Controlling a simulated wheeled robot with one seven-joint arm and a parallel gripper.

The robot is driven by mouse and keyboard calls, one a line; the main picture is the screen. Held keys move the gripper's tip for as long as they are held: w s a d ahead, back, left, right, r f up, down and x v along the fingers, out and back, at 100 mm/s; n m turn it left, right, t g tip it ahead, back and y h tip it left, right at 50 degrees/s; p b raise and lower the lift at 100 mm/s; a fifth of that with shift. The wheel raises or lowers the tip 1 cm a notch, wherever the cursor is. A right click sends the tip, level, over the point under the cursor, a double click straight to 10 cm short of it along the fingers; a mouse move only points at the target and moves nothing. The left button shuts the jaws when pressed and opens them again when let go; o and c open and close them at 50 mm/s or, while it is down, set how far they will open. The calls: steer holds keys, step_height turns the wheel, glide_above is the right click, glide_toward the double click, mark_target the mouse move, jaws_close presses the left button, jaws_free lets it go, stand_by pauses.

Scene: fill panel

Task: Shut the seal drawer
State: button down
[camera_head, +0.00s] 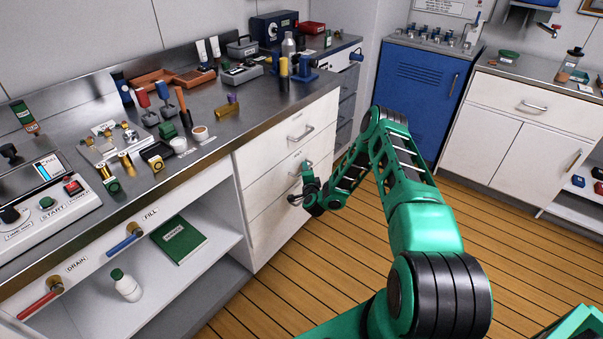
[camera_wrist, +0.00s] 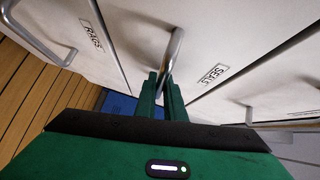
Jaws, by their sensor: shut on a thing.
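The seal drawer (camera_head: 275,186) is the middle white front of the three-drawer stack under the bench. Its label, SEALS (camera_wrist: 212,75), shows in the wrist view. My gripper (camera_wrist: 166,85) is shut on this drawer's metal bar handle (camera_wrist: 176,50), with one finger on each side of it. In the head view my gripper (camera_head: 306,174) is at the middle drawer's front, and it hides part of the handle. The front looks about flush with its neighbours; I cannot tell whether a small gap is left.
The rags drawer (camera_wrist: 72,22) is below and the top drawer (camera_head: 290,122) above; both look shut. The steel bench top (camera_head: 225,135) carries many small items. Open shelves (camera_head: 190,275) are to the left. The wooden floor (camera_head: 285,290) in front is clear.

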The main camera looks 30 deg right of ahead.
steer(key=shift+w+a, duration=0.15)
steer(key=shift+a, duration=0.2)
steer(key=c, duration=1.9)
jaws_free()
steer(key=shift+f, duration=0.1)
steer(key=shift+o, duration=0.3)
steer(key=shift+w+r, duration=0.15)
steer(key=shift+r, duration=0.05)
steer(key=f+v, duration=0.1)
steer(key=v, duration=0.9)
steer(key=shift+s+d+r, duration=0.15)
steer(key=shift+s+r, duration=0.1)
steer(key=shift+s, duration=0.3)
